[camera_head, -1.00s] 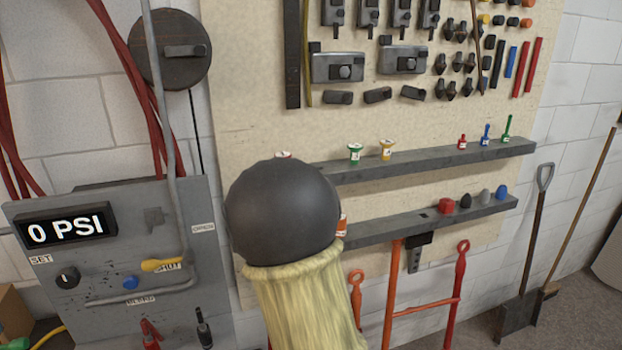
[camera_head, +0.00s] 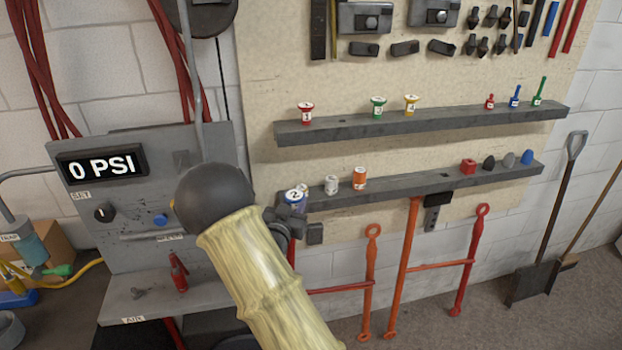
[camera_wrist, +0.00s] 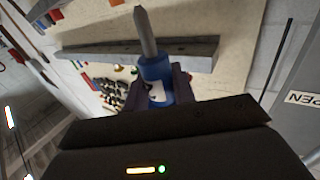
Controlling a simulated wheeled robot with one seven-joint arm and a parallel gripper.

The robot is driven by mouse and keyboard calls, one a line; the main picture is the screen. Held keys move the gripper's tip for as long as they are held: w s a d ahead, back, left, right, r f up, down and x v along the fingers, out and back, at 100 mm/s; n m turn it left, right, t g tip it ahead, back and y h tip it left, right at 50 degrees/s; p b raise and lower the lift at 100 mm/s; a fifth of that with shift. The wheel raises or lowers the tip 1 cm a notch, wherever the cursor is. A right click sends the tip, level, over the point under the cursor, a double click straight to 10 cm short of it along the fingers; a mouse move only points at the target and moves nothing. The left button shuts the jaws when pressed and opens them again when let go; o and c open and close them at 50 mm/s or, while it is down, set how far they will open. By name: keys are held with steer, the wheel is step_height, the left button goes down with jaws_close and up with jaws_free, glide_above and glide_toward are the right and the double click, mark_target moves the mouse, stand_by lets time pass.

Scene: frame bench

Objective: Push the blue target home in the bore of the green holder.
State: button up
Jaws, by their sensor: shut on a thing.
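My gripper (camera_wrist: 158,78) is shut on a blue piece (camera_wrist: 155,92) with a white label and a grey, narrow-ended stem that points away from the wrist. In the head view the same piece (camera_head: 295,197) shows a white top marked 2, in front of the left end of the lower shelf; my gripper (camera_head: 291,213) is partly hidden by my arm. A green flanged piece with a white label (camera_head: 377,107) and a thin green-stemmed piece (camera_head: 539,92) stand on the upper shelf. I cannot tell whether either is the green holder, and no bore shows.
The upper shelf (camera_head: 430,128) also carries red, yellow and blue pieces. The lower shelf (camera_head: 405,187) holds white and orange cans and several small blocks. A grey 0 PSI panel (camera_head: 125,215) stands left. Red-orange frames (camera_head: 405,260) hang below the shelves.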

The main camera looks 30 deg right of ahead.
steer(key=s+a+f+n+t+y, duration=0.1)
steer(key=s+a+f+n+y, duration=0.1)
steer(key=f, duration=0.5)
steer(key=s+a+f+n+t+y, duration=0.2)
steer(key=s+a+f+n+y, duration=0.1)
steer(key=a+f+y, duration=0.3)
steer(key=s+a+f+n+t+y, duration=0.2)
steer(key=a+f+n+y, duration=0.2)
steer(key=f, duration=0.6)
steer(key=shift+s+a+y, duration=0.3)
steer(key=shift+a+y, duration=0.1)
steer(key=shift+a, duration=0.6)
steer(key=shift+w+f, duration=0.1)
